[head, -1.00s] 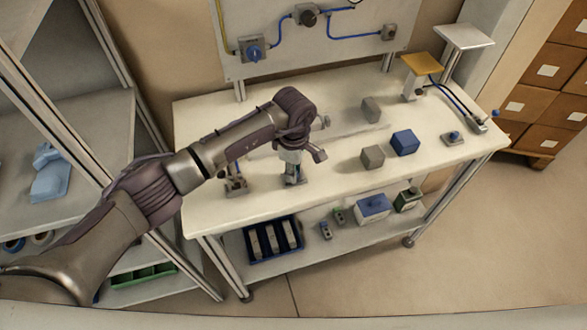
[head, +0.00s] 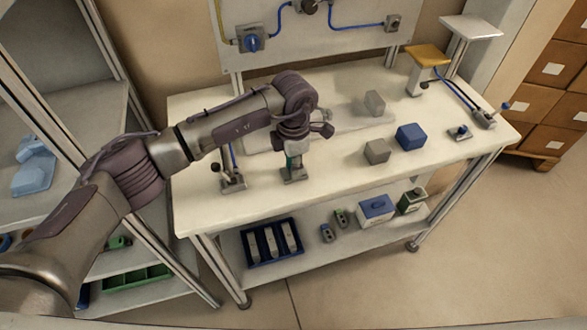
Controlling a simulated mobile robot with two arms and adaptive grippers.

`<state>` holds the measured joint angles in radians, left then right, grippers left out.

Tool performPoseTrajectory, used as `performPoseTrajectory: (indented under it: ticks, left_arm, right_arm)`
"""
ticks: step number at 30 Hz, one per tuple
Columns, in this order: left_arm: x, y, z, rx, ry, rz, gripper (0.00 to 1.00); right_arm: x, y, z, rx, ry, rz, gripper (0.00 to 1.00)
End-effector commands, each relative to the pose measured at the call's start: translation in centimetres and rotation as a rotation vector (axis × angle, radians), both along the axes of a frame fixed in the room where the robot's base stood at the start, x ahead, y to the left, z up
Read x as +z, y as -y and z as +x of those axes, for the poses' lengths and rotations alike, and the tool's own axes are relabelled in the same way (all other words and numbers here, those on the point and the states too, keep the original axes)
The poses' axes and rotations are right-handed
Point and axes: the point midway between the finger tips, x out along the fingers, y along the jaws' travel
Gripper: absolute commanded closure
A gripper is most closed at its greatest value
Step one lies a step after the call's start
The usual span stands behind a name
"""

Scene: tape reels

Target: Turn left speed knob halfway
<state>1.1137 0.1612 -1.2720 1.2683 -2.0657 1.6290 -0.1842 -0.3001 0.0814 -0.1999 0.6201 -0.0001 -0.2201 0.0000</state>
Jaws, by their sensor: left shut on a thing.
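My left arm reaches in from the left over the white table (head: 330,187). Its gripper (head: 294,163) points down at a small grey base (head: 294,176) near the table's front edge, left of the middle. The gripper is shut on what appears to be the left speed knob on that base. The knob itself is hidden by the fingers, so its angle cannot be told. A similar small grey unit with a blue knob (head: 461,130) stands at the table's right side, apart from the gripper. My right gripper does not show.
A lever unit (head: 233,183) stands just left of the gripper. Grey blocks (head: 376,152) (head: 374,103) and a blue block (head: 410,136) lie to the right. A panel with a blue knob (head: 253,39) rises behind. The table's front right is clear.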

Motion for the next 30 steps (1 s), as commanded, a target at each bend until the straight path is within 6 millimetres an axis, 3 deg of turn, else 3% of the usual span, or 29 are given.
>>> performPoseTrajectory:
  ticks: [15,30]
  left_arm:
    - [-0.2,0.0,0.0,0.488,0.005,0.0,1.0]
    - [0.0,0.1,0.0,0.846,0.002,-0.001,1.0]
  right_arm:
    - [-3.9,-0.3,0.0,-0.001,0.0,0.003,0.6]
    - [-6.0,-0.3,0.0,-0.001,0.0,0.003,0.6]
